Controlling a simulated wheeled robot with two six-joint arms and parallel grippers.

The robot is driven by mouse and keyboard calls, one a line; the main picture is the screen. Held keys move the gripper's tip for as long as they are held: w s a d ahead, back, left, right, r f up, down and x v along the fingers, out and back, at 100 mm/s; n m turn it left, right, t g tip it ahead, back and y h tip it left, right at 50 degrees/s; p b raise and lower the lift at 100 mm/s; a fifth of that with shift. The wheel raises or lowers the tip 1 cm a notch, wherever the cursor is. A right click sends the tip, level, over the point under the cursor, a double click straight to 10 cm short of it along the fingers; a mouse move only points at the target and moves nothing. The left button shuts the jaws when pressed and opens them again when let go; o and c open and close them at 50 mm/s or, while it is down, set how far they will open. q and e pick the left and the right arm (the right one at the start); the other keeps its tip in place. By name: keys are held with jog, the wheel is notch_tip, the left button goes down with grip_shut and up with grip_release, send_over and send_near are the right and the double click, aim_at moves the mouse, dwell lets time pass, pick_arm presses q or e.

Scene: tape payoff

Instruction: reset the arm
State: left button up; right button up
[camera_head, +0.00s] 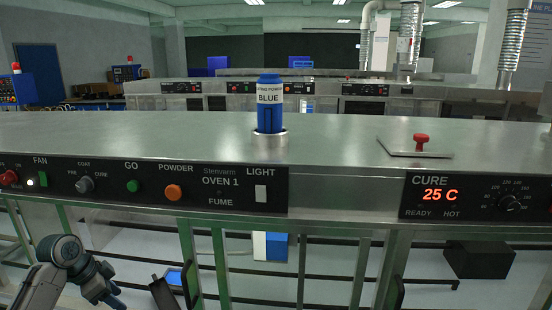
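Part of my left arm shows at the lower left, in front of the oven bench. Its gripper cannot be made out in the head view. My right arm and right gripper are not in view. A blue bottle labelled BLUE (269,112) stands upright in a round metal holder (269,138) on the steel bench top (180,135). A flat metal plate with a red knob (421,142) lies on the bench top at the right.
The front panel (150,184) has FAN, GO, POWDER and LIGHT controls. The CURE display (440,195) reads 25 C. Below are green-edged frames and dark handles (397,293). A black box (479,259) is at the lower right. Much of the bench top is clear.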

pick_arm(q)
jog(key=s+d+f+n+y, duration=0.1)
jog(key=s+d+f+n, duration=0.1)
jog(key=s+d+f, duration=0.5)
jog(key=s+d+f+n+y, duration=0.1)
jog(key=s+d+f+n, duration=0.1)
jog(key=s+d+f, duration=0.5)
jog(key=s+d+n+t+y, duration=0.15)
jog(key=s+n, duration=0.35)
jog(key=s, duration=1.5)
notch_tip(320, 180, down, 33)
jog(key=a+g+b, duration=0.2)
jog(key=a+b, duration=0.1)
jog(key=s+a+f+g+b, duration=0.1)
jog(key=s+f+b, duration=0.1)
jog(key=s+f, duration=1.6)
notch_tip(320, 180, down, 4)
jog(key=shift+s+f+y+b, duration=0.1)
jog(key=shift+s+y+b, duration=0.2)
jog(key=shift+y, duration=0.05)
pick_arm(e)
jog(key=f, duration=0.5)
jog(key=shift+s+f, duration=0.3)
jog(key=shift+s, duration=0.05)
